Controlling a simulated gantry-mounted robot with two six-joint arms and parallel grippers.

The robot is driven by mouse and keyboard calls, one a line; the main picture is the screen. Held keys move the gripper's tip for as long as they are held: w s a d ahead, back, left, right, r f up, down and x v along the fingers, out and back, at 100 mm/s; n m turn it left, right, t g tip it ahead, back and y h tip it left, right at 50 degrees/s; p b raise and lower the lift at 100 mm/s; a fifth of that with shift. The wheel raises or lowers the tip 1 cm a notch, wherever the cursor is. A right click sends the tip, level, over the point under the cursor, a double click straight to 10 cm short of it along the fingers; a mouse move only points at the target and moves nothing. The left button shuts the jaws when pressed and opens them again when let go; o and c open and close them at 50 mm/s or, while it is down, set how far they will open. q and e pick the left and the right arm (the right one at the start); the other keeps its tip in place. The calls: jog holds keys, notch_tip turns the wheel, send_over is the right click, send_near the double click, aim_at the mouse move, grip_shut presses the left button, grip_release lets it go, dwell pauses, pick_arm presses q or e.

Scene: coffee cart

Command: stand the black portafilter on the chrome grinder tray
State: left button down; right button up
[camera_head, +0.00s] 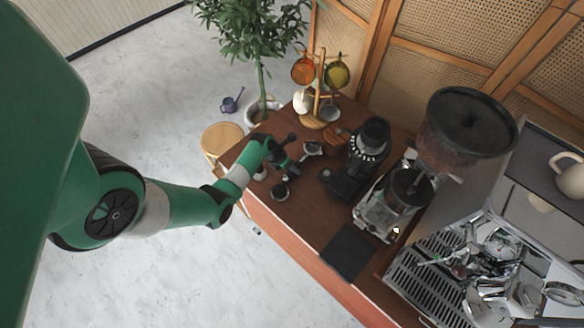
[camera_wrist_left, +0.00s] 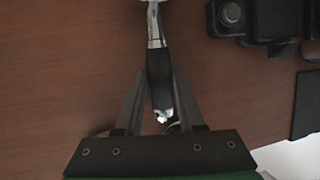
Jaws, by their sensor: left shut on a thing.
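The black portafilter (camera_head: 312,150) is at the back left part of the wooden counter, its round metal head pointing right, away from my arm. My left gripper (camera_head: 284,156) is at its handle end. In the left wrist view the black handle (camera_wrist_left: 159,76) lies between the two fingers, which are shut on it; the chrome neck runs up out of the picture. I cannot tell whether the portafilter touches the counter. The chrome grinder tray (camera_head: 372,222) is at the foot of the large hopper grinder (camera_head: 408,187), to the right of the gripper. My right gripper is not in view.
A smaller black grinder (camera_head: 345,183) stands between the portafilter and the chrome tray. A black mat (camera_head: 347,251) lies near the front edge. A cup stand (camera_head: 317,105) is behind. The espresso machine (camera_head: 445,265) is at right.

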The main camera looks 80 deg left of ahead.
pick_arm(q)
jog(key=c, duration=0.5)
grip_release()
jog(key=p+v, duration=0.4)
jog(key=v, duration=0.8)
jog(key=shift+r, duration=0.15)
jog(key=shift+w, duration=0.15)
